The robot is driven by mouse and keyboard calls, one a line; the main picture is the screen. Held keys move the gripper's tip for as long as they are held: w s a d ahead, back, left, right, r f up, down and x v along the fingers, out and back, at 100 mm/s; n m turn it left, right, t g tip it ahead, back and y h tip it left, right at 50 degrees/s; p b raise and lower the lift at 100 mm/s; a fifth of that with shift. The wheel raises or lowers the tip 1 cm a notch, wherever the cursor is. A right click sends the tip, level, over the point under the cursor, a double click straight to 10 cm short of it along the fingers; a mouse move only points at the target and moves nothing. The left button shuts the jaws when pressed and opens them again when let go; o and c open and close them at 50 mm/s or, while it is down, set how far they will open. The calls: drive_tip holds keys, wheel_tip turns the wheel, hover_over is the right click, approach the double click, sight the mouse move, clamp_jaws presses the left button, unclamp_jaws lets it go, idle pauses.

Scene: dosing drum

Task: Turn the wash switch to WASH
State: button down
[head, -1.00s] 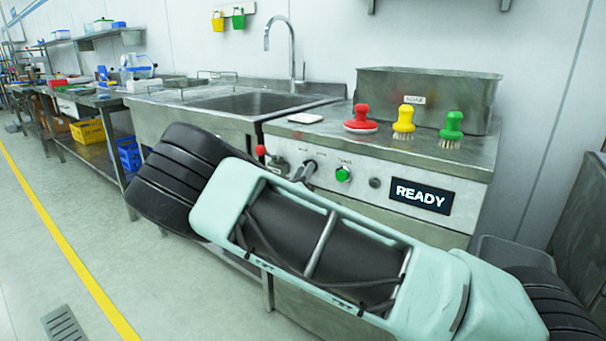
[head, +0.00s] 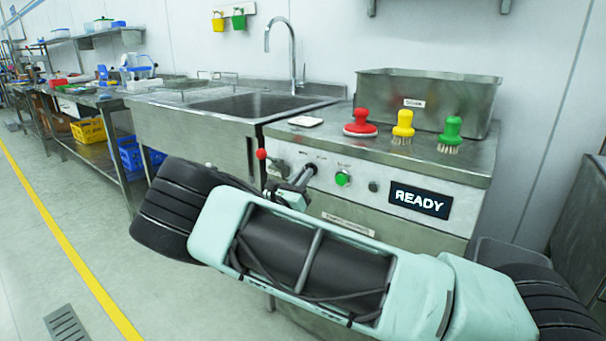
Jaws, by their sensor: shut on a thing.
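The wash switch (head: 310,168) is a dark rotary knob on the front panel of the steel machine, left of the green button. Small labels above it are too blurred to read. My gripper (head: 303,177) reaches the panel at the switch and is shut on it. The fingers cover most of the knob, so which way it points cannot be told. The display (head: 419,199) on the panel reads READY.
A green button (head: 343,179) and a dark round fitting (head: 374,187) sit right of the switch. A red ball-ended lever (head: 261,154) stands out left of it. Red (head: 360,122), yellow (head: 403,126) and green (head: 450,133) brushes stand on top. My arm fills the foreground.

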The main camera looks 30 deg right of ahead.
drive_tip(key=shift+w+a+m+g+h+p, duration=0.15)
drive_tip(key=shift+m+g, duration=0.75)
drive_tip(key=shift+m, duration=0.85)
drive_tip(key=shift+s+d+m+g+h+p, duration=0.1)
drive_tip(key=shift+m+g, duration=0.8)
drive_tip(key=shift+m, duration=0.8)
drive_tip(key=shift+w+a+m+g+h+p, duration=0.15)
drive_tip(key=shift+m+g, duration=0.75)
drive_tip(key=shift+m, duration=0.85)
drive_tip(key=c, duration=1.5)
unclamp_jaws()
drive_tip(key=shift+d, duration=0.1)
drive_tip(key=v, duration=1.7)
drive_tip(key=shift+s+a+f, duration=0.1)
drive_tip(key=shift+a+f, duration=0.05)
drive_tip(key=shift+a, duration=0.1)
